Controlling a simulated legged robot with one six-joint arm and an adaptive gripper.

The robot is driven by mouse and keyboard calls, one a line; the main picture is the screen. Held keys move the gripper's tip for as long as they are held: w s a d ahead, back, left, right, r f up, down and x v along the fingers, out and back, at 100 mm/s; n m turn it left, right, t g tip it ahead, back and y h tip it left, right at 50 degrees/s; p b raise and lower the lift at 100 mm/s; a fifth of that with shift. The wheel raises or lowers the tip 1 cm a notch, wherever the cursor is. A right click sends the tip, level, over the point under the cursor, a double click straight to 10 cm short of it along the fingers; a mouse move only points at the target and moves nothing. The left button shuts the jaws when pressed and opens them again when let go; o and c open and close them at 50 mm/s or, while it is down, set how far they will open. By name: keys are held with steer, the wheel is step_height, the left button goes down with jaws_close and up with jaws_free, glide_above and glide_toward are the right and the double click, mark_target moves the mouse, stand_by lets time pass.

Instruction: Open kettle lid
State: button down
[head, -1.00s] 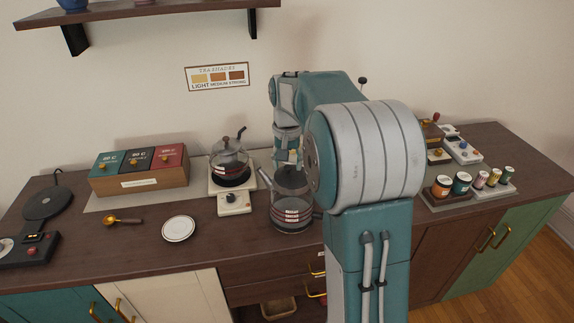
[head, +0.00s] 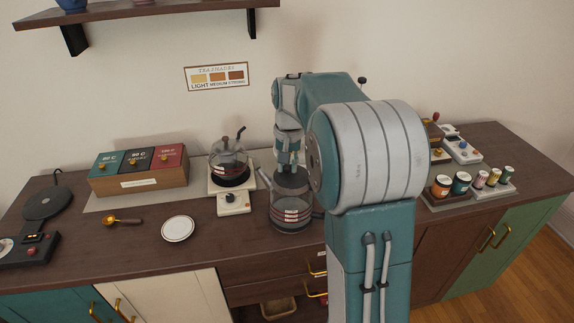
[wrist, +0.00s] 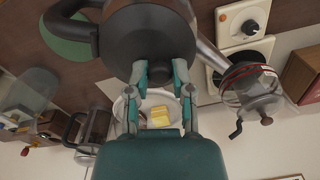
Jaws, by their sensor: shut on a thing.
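The kettle (head: 292,213) stands on the counter, grey and see-through with red bands low on its body. Its spout points left and its handle is at the right. My gripper (head: 289,170) is directly over its top, pointing down. In the wrist view the dark kettle lid (wrist: 150,35) fills the top middle, and my gripper's teal fingers (wrist: 159,72) close on the lid's knob. The knob itself is mostly hidden by the fingers. The lid looks seated on the kettle, with no clear gap visible.
A glass pot with a crank (head: 230,165) stands on a white burner (head: 234,203) left of the kettle. A white plate (head: 178,229), a scoop (head: 122,220) and a tea box (head: 140,175) lie further left. Small jars (head: 461,184) stand at the right.

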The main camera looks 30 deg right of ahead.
mark_target(290, 166)
steer(key=shift+r, duration=0.1)
steer(key=r+t+y, duration=0.1)
steer(key=s+d+r+t+y, duration=0.1)
steer(key=t, duration=0.1)
steer(key=shift+s+d+y, duration=0.15)
steer(key=shift+y, duration=0.25)
steer(key=s+t+y, duration=0.1)
steer(key=t, duration=0.1)
steer(key=s+d+r+t+y, duration=0.1)
steer(key=y, duration=0.1)
steer(key=shift+d+t, duration=0.3)
steer(key=shift+t, duration=0.1)
steer(key=s+d+t+y, duration=0.1)
steer(key=s+t+y, duration=0.1)
steer(key=t, duration=0.1)
steer(key=shift+d+y, duration=0.4)
steer(key=shift+s+d+f+t+y, duration=0.1)
steer(key=shift+s+d+t+y, duration=0.25)
steer(key=shift+t+y, duration=0.25)
steer(key=shift+s+d+f+t+y, duration=0.1)
steer(key=shift+s+d+t+y, duration=0.2)
steer(key=shift+t+y, duration=0.3)
steer(key=shift+s, duration=0.1)
